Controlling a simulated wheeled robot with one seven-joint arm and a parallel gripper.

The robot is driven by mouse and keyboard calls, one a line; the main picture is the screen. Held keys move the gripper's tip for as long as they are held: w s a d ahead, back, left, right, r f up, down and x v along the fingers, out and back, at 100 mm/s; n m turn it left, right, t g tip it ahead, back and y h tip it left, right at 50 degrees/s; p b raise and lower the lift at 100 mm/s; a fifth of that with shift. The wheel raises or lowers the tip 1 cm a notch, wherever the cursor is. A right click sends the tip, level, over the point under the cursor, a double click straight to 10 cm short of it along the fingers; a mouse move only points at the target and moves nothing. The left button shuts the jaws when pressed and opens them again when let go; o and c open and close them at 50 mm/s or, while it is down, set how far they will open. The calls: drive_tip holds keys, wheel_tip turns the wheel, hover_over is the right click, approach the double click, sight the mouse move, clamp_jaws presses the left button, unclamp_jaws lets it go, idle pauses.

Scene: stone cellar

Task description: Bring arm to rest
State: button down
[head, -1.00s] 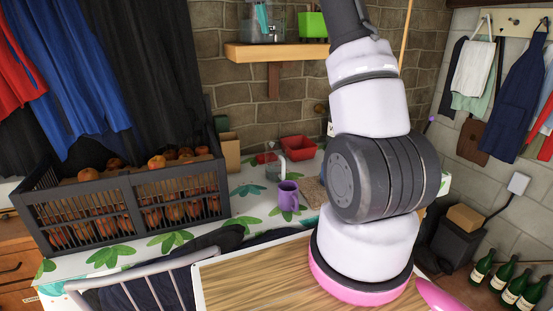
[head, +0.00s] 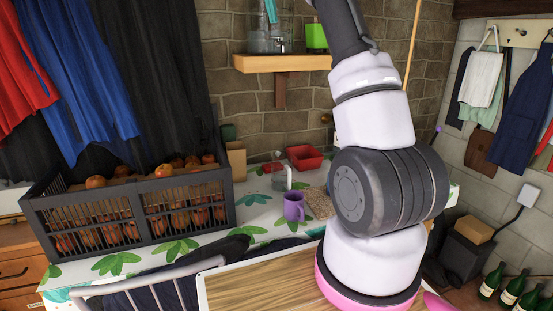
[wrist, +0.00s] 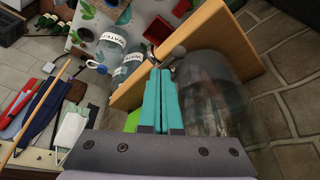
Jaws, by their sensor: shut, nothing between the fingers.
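My gripper (wrist: 166,75) shows in the wrist view as two teal fingers pressed together, with nothing between them. A clear glass container (wrist: 215,95) is close to the right of the fingers, and a wooden shelf (wrist: 190,50) lies beyond them. In the head view, a teal piece at the top edge (head: 271,12), which looks like my fingertips, is at the glass container on the shelf (head: 282,63). Whether they touch is unclear. My arm rises on the right of the head view and leaves the frame at the top; most of the gripper is out of that view.
A green box (head: 316,36) stands on the shelf beside the container. Below are a dark crate of round fruit (head: 133,209), a purple mug (head: 294,207) and a red bin (head: 304,158) on the patterned table. Aprons hang on the right wall, above several green bottles (head: 492,280).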

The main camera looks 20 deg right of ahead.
drive_tip(key=s+a+r+n+t+y, duration=0.1)
drive_tip(key=s+a+n, duration=0.15)
drive_tip(key=s, duration=0.75)
drive_tip(key=s+a+r+n+t+y, duration=0.1)
drive_tip(key=s+a+n, duration=0.15)
drive_tip(key=s, duration=0.75)
drive_tip(key=s+a+f+t+y, duration=0.1)
drive_tip(key=s+a+f, duration=0.1)
drive_tip(key=s+f, duration=0.5)
drive_tip(key=s+a+f+n+t+y, duration=0.1)
drive_tip(key=s+a+f+t+y, duration=0.1)
drive_tip(key=s+f, duration=0.6)
drive_tip(key=s+a, duration=0.1)
drive_tip(key=s, duration=0.6)
drive_tip(key=shift+f+n, duration=0.25)
drive_tip(key=shift+n, duration=0.05)
